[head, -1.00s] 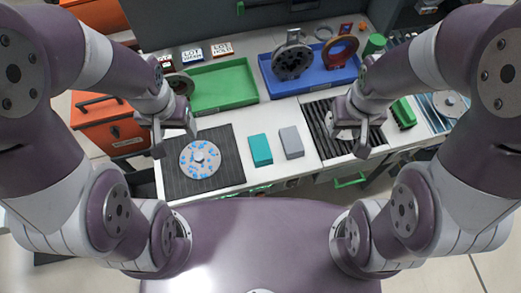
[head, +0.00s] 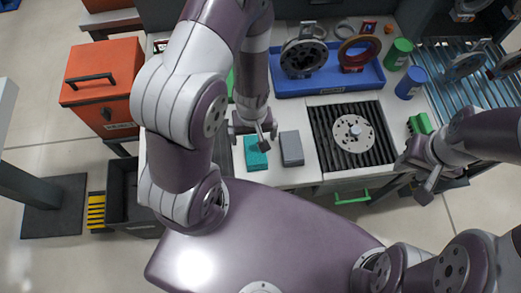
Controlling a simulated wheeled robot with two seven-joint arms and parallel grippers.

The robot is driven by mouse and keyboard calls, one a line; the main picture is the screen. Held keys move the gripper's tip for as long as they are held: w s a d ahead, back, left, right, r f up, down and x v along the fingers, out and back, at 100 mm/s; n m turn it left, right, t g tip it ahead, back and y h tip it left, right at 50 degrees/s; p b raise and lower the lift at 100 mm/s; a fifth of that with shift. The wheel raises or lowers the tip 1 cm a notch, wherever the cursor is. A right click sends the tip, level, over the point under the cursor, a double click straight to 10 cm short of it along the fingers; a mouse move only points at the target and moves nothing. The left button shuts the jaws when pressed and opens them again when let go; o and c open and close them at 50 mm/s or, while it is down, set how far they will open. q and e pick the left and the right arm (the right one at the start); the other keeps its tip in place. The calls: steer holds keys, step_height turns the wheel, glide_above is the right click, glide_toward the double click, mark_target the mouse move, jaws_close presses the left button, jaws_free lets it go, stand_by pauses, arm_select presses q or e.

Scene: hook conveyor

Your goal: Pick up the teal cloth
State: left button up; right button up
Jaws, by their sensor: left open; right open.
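The teal cloth (head: 256,158) is a small folded block lying on the white worktop, left of a grey block (head: 291,148). My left gripper (head: 258,143) is open and points down over the far part of the teal cloth, covering some of it. I cannot tell whether its fingers touch the cloth. My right gripper (head: 423,178) is open and empty, off the front right of the worktop.
A dark ribbed mat (head: 322,132) with a metal disc (head: 353,134) lies right of the grey block. A blue tray (head: 288,87) with round parts stands behind it. Green (head: 398,54) and blue (head: 410,83) cylinders stand at the right. My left arm hides the left worktop.

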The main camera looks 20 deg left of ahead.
mark_target(256, 148)
arm_select(q)
steer(key=f, duration=0.3)
steer(key=w+f, duration=0.1)
steer(key=shift+d+f, duration=0.15)
steer(key=shift+d, duration=0.2)
steer(key=f, duration=0.2)
steer(key=s+f+p, duration=0.1)
steer(key=f, duration=0.1)
steer(key=shift+a, duration=0.2)
steer(key=shift+f, duration=0.3)
steer(key=shift+w, duration=0.25)
steer(key=shift+s, duration=0.1)
steer(key=c, duration=1.1)
arm_select(e)
steer(key=shift+w+d+r, duration=0.25)
steer(key=shift+w, duration=0.15)
arm_select(q)
steer(key=shift+o, duration=0.2)
steer(key=shift+r, duration=0.3)
steer(key=r, duration=0.2)
steer(key=d+r+b, duration=0.1)
steer(key=r, duration=0.1)
steer(key=s+d+r, duration=0.2)
steer(key=d+r, duration=0.4)
steer(key=d, duration=0.4)
steer(key=shift+s+d+r, duration=0.2)
steer(key=shift+s, duration=0.2)
arm_select(e)
steer(key=shift+f, duration=0.5)
